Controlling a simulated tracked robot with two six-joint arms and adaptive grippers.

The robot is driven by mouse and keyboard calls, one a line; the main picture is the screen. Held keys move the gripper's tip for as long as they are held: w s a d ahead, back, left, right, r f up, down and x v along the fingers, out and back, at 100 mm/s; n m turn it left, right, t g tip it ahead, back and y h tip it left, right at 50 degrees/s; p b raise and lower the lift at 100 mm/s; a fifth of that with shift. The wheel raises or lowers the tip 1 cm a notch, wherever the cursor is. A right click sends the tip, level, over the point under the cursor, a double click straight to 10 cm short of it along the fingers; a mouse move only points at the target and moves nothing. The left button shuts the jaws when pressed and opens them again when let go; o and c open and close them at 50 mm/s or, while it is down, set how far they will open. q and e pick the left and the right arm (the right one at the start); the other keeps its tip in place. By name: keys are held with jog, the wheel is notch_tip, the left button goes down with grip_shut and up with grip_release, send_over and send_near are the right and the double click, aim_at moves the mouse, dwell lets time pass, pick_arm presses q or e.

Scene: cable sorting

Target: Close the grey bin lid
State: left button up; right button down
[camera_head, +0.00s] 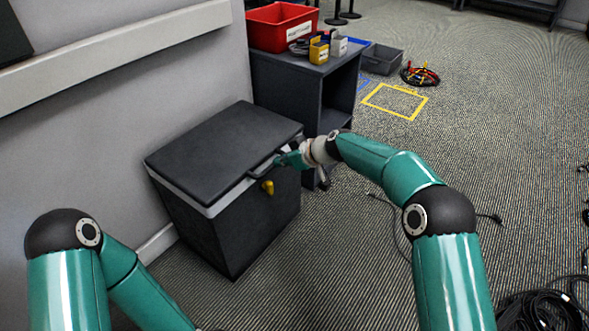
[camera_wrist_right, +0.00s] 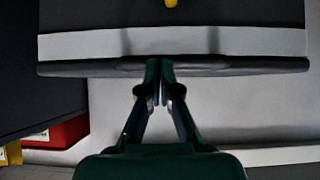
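The dark grey bin (camera_head: 235,232) stands on the carpet against the wall, with a light grey rim band. Its lid (camera_head: 222,148) lies over the top, flat or nearly so; I cannot tell whether a small gap remains. A handle (camera_head: 262,166) is at the lid's front edge, above a yellow latch (camera_head: 268,187). My right gripper (camera_head: 282,160) is at this front edge. In the right wrist view its fingers (camera_wrist_right: 159,68) are together, overlapping the lid edge (camera_wrist_right: 240,67), which runs across them. Contact is unclear. My left gripper is out of view.
A dark shelf unit (camera_head: 303,88) stands behind the bin, carrying a red bin (camera_head: 281,27) and small yellow items. A grey tray (camera_head: 381,59) and coiled coloured cables (camera_head: 420,75) lie beyond. Black cables (camera_head: 545,309) lie at bottom right. Carpet between is mostly clear.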

jog(key=s+d+f+p, duration=0.2)
jog(key=s+d, duration=0.4)
jog(key=d, duration=0.3)
jog(key=s+d+f+m+g+h+p, duration=0.25)
jog(key=s+f+g+p, duration=0.2)
jog(key=s+f, duration=1.05)
jog(key=s+d+f+m+g+h, duration=0.2)
jog(key=s+m, duration=0.5)
jog(key=s, duration=1.6)
notch_tip(320, 180, up, 37)
jog(key=w+m+p, duration=0.2)
jog(key=m+p, duration=0.1)
jog(key=p, duration=3.6)
jog(key=shift+r+y, duration=0.2)
jog(key=shift+y, duration=0.15)
